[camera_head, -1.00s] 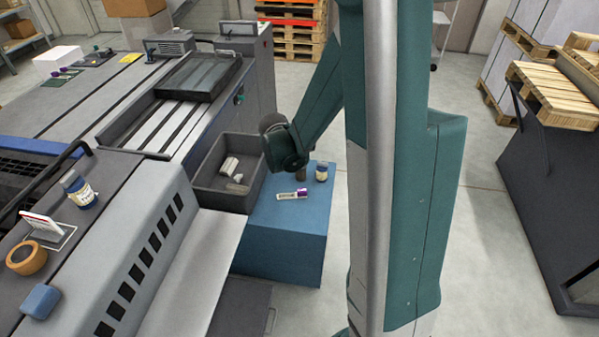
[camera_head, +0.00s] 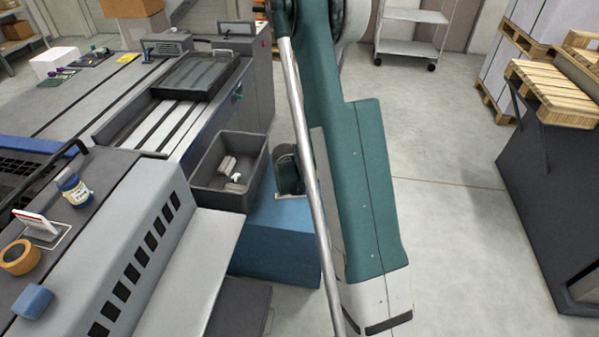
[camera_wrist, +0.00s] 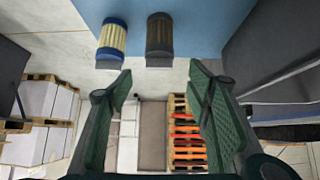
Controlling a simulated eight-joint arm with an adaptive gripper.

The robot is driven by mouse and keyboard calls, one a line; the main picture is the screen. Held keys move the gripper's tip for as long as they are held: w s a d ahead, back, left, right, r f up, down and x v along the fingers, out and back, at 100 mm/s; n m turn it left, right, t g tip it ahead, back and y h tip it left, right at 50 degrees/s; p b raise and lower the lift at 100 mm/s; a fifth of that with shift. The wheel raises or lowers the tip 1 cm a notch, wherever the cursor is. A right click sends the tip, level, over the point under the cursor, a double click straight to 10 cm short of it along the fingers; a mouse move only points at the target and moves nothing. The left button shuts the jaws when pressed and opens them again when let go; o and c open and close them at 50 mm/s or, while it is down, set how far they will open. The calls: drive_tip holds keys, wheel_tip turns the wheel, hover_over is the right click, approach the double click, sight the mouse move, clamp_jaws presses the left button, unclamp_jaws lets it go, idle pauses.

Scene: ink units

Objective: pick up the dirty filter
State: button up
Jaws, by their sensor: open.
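The dirty filter (camera_wrist: 159,36) is a dark brown ribbed cylinder at the top middle of the wrist view, by the edge of the blue cabinet top (camera_wrist: 200,25). A clean-looking filter (camera_wrist: 113,38), cream with blue ends, is beside it on the left, apart from it. My gripper (camera_wrist: 163,75) is open and empty, its green fingers on either side of the view's middle. The dirty filter lies beyond the fingertips, roughly centred between them. In the head view my wrist (camera_head: 290,172) is over the blue cabinet (camera_head: 275,240); both filters and the fingertips are hidden there.
A dark open bin (camera_head: 215,195) with several pale pieces stands left of my wrist. The grey press (camera_head: 140,245) fills the left, with a labelled jar (camera_head: 75,190) on it. Open floor (camera_head: 450,200) lies to the right.

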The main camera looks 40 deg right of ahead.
drive_tip(key=shift+d+f, duration=0.2)
drive_tip(key=shift+f, duration=0.15)
drive_tip(key=shift+x, duration=1.3)
drive_tip(key=shift+b, duration=0.3)
drive_tip(key=shift+b+x, duration=0.6)
drive_tip(key=shift+x, duration=1.95)
drive_tip(key=shift+w+r, duration=0.1)
drive_tip(key=shift+c, duration=0.2)
drive_tip(key=c, duration=1.2)
drive_tip(key=shift+r, duration=0.2)
